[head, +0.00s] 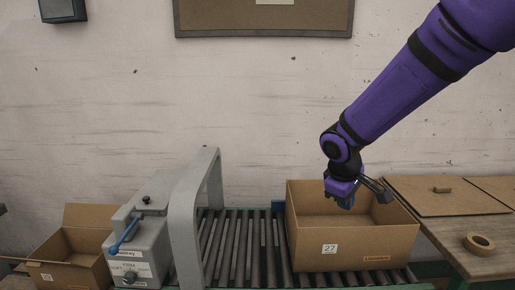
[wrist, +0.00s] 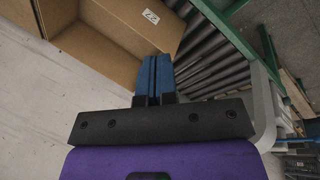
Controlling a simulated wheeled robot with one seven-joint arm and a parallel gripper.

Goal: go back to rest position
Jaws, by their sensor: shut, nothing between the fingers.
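My gripper (head: 345,201) is at the end of my purple arm, which reaches in from the upper right in the head view. It hangs over the open cardboard box marked 27 (head: 337,258), near its opening. In the wrist view the blue fingers of my gripper (wrist: 153,75) are together with nothing between them. The box (wrist: 100,58) also shows there, its inside open to the upper left of the fingers. I cannot tell from these views whether the gripper dips below the box rim.
The box stands on a roller conveyor (head: 243,245) with a grey arch (head: 190,225) over it. A grey machine with a blue lever (head: 138,255) and another open box (head: 75,260) are at left. A table at right holds flat cardboard (head: 445,198) and a tape roll (head: 480,244).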

